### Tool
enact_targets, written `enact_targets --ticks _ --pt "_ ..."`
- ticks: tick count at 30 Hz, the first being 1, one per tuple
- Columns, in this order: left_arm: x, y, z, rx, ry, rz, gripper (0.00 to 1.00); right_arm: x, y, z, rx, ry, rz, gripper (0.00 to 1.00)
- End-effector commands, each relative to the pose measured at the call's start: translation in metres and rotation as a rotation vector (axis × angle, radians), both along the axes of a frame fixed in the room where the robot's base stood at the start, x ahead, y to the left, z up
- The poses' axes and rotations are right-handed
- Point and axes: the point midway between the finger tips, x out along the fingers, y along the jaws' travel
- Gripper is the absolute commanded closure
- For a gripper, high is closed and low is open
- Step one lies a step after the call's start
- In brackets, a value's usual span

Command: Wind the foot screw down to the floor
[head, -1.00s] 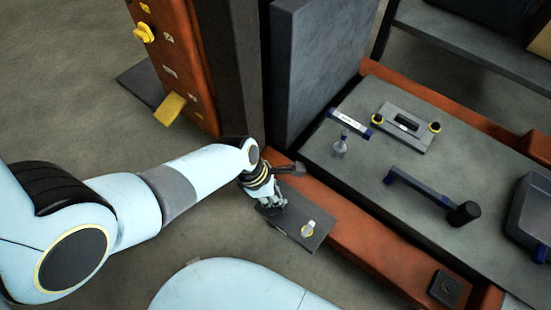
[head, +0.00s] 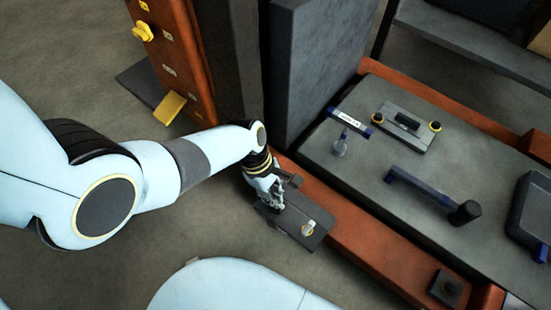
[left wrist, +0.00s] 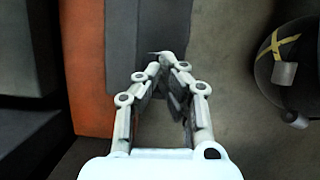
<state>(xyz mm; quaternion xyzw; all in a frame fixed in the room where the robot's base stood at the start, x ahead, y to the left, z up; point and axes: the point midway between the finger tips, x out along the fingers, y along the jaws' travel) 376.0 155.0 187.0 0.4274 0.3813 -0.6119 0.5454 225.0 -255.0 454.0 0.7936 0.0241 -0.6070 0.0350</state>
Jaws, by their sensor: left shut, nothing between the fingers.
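My left gripper (head: 277,207) is low over a dark flat plate (head: 318,238) beside the orange rail in the head view. Its fingers are closed together with nothing between them; they also show closed in the left wrist view (left wrist: 163,58). A small knob with white and yellow parts (head: 308,229) stands on the plate, just right of the fingertips and apart from them. I cannot pick out the foot screw for sure; the gripper hides part of the plate. My right gripper is not in view.
A dark grey block (head: 310,75) rises behind the gripper.

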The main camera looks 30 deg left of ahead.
Motion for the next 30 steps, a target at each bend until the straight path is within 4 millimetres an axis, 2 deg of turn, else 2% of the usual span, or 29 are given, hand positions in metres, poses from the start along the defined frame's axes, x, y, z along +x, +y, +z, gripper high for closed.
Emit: enact_targets --ticks 4,13,21,30 --pt "-0.0001 0.0002 -0.0022 0.001 0.001 -0.166 1.00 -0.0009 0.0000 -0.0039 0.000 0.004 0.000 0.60" --pt "0.0002 0.0001 -0.0016 0.001 0.000 -0.200 1.00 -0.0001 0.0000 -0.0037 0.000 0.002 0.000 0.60" --pt "0.0002 -0.0006 -0.0042 0.000 0.000 -0.553 1.00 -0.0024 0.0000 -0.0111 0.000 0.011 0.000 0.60" --pt "0.0004 -0.0002 -0.0036 0.001 -0.001 -0.590 1.00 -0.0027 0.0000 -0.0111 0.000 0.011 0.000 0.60"
